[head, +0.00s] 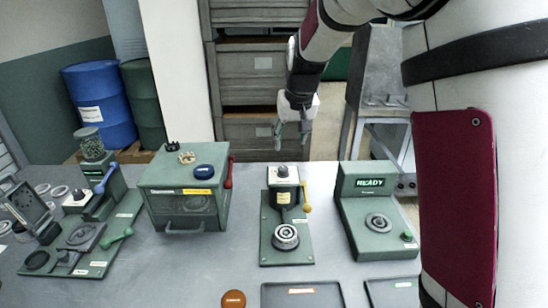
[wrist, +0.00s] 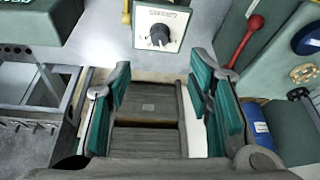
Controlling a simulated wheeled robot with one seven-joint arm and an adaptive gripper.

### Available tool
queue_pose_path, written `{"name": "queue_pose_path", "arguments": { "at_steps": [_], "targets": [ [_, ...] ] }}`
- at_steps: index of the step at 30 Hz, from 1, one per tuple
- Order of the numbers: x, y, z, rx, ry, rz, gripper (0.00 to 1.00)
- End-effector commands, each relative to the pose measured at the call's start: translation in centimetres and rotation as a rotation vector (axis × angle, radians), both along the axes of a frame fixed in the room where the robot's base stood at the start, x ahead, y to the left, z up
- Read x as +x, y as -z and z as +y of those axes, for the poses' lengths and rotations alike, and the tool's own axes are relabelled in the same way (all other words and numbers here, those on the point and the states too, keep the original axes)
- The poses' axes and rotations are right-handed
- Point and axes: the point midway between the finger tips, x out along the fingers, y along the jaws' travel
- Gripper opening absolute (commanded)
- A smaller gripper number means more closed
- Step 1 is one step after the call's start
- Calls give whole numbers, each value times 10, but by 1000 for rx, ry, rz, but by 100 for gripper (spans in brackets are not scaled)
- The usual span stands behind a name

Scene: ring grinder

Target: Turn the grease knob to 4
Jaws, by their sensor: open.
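A black knob (head: 283,171) sits on the white top plate of the middle green station. It also shows in the wrist view (wrist: 159,35), with lettering on its plate that I cannot read surely and a dial scale too small to read. Which number it points to I cannot tell. My gripper (head: 291,138) is open and empty, hanging above and behind this station in the head view. In the wrist view the teal finger pads (wrist: 158,85) are spread wide, and the knob lies beyond the fingertips, apart from them.
The middle station has a yellow lever (head: 306,196). A green box (head: 185,205) with a red lever stands left of it, a READY station (head: 375,215) right. A second black knob (head: 78,195) is on the far-left station. Empty dark trays (head: 302,295) lie in front.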

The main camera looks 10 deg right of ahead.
Motion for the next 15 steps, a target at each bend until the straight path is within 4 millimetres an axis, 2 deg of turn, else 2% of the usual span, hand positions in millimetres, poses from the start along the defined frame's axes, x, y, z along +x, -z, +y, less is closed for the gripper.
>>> {"name": "queue_pose_path", "arguments": {
  "at_steps": [8, 15],
  "targets": [
    [15, 18, 1, -16, -1, 1, 47],
    [31, 58, -1, -16, -1, 2, 47]
  ]
}}
